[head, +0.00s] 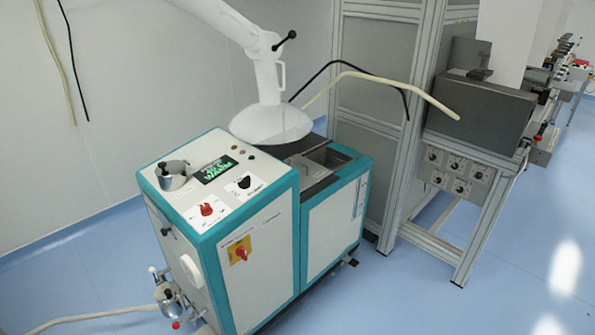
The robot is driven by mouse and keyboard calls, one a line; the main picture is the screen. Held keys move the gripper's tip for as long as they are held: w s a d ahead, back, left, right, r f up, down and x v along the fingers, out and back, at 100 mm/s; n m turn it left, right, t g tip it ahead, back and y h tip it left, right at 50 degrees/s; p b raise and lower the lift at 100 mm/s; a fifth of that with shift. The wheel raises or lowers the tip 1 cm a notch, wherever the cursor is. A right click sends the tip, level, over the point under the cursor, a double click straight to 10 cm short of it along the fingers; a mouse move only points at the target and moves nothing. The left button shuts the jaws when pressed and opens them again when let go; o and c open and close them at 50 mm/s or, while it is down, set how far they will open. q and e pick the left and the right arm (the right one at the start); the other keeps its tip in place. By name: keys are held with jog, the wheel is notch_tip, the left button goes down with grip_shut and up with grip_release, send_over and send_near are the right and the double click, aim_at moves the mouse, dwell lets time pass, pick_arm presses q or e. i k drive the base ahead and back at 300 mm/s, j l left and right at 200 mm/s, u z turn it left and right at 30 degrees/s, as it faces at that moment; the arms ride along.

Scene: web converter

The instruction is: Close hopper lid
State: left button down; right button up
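A white and teal machine (255,225) stands on the floor in the middle of the head view. The hopper (328,157) is at the right part of its top, and its grey inside shows, so it looks open from above. A dark rim or panel surrounds it. I cannot tell clearly which part is the lid, as the white hood hides the back left of the hopper area. Neither of my grippers is in view.
A white extraction hood (270,122) on a jointed arm hangs low over the machine. The machine's control panel (213,180) has knobs and a display. A metal frame with a grey box (480,110) stands to the right. Blue floor lies clear in front and at right.

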aim_at(311, 172)
jog(key=i+l+u, duration=0.4)
jog(key=i, duration=0.2)
jog(key=i+l+u, duration=0.45)
jog(key=i+l, duration=0.1)
